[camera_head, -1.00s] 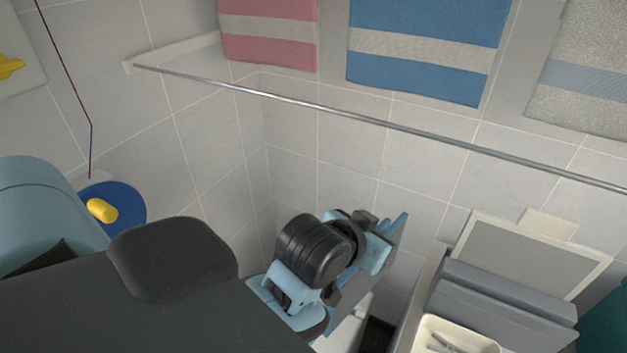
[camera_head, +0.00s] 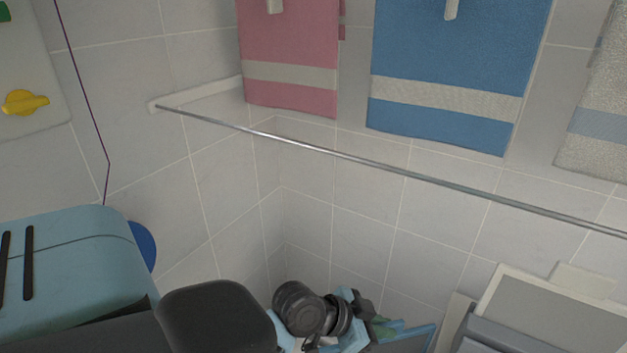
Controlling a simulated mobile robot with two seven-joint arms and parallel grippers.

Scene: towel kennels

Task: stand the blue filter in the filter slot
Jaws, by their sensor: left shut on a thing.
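My left gripper (camera_head: 375,326) is at the bottom edge of the head view, below the wall rail. Its black and light-blue wrist shows, and the fingers are partly hidden and cut off. It is shut on a flat blue panel (camera_head: 408,338), which looks like the blue filter; only its upper part shows, tilted. A small green patch beside it is too small to name. I cannot make out the filter slot. My right gripper is not in view.
A metal rail (camera_head: 390,170) crosses the tiled wall. A pink towel (camera_head: 290,45), a blue towel (camera_head: 455,55) and a grey towel (camera_head: 598,120) hang above it. A grey-lidded unit (camera_head: 560,300) stands at lower right. A board with a yellow knob (camera_head: 25,102) is at left.

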